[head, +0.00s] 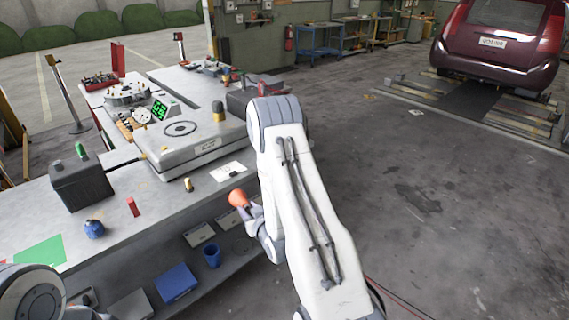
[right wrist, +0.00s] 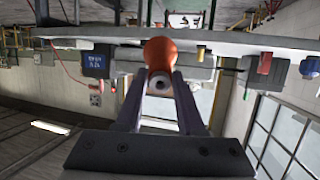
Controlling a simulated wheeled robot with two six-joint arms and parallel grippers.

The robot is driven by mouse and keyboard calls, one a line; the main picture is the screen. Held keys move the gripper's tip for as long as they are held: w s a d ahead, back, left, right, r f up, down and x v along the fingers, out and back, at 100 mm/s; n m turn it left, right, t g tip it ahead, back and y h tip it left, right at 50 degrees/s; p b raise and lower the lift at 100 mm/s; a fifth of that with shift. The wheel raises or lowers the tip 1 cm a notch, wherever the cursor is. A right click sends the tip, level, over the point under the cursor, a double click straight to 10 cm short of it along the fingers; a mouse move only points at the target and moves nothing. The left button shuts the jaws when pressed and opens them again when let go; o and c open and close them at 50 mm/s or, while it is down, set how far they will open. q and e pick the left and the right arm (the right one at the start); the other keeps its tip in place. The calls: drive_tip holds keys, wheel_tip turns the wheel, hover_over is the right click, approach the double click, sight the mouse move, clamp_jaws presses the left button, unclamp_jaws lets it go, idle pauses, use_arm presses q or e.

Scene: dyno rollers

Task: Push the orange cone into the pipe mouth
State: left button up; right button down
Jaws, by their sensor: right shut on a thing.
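The orange cone (head: 238,198) is in my right gripper (head: 245,207), near the front edge of the workbench (head: 110,215). The right wrist view shows the orange cone (right wrist: 160,50) between the two fingertips of my right gripper (right wrist: 159,72), which is shut on it. A pale round end with a dark centre faces the wrist camera. The pipe mouth cannot be picked out in either view. A dark red car (head: 500,45) stands far off at the upper right. Of my left arm only a rounded link shows at the lower left; its gripper is out of view.
The workbench carries a grey machine (head: 205,145), a dark box (head: 82,185), a blue round object (head: 94,229) and a red block (head: 133,207). Blue bins (head: 176,282) sit on the shelf below. The floor (head: 430,190) between bench and car is mostly open.

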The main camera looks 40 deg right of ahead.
drive_tip(key=s+d+r+m+g+p, duration=0.1)
drive_tip(key=s+d+r+g+p, duration=0.2)
drive_tip(key=s+d+r+p, duration=0.3)
drive_tip(key=d+r+p, duration=0.1)
drive_tip(key=d+p, duration=0.2)
drive_tip(key=p, duration=0.3)
drive_tip(key=shift+d+g+h, duration=0.2)
drive_tip(key=shift+g+h, duration=0.1)
drive_tip(key=shift+r, duration=0.1)
